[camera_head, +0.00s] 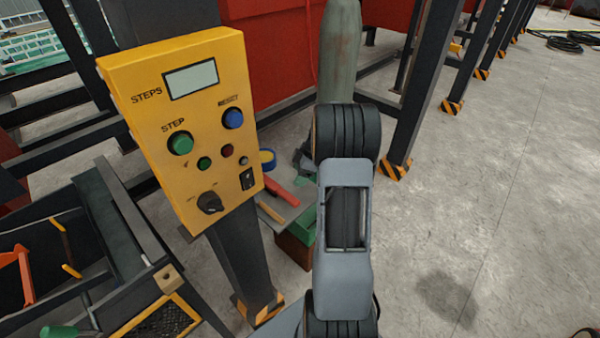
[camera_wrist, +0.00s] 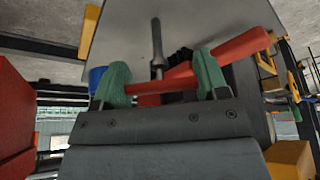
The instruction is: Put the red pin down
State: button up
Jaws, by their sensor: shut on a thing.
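The red pin (camera_wrist: 245,47) lies across my gripper (camera_wrist: 162,78) in the wrist view, between the two green finger pads. Its thick end sticks out past the right pad. My gripper is shut on it. In the head view the red pin (camera_head: 281,190) shows just left of my arm, over a grey tabletop (camera_head: 294,208). My gripper there is mostly hidden behind my arm. I cannot tell whether the pin touches the tabletop.
A metal rod (camera_wrist: 157,42) shows just beyond the pads. A wooden handle (camera_head: 270,212) and a blue and yellow roll (camera_head: 267,160) are near the pin. A yellow control box (camera_head: 185,120) stands close on the left. Floor (camera_head: 510,200) on the right is open.

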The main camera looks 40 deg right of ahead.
jog(key=shift+f, duration=0.1)
jog(key=o, duration=1)
jog(key=shift+c, duration=0.2)
jog(key=b+v, duration=0.1)
jog(key=v, duration=1.1)
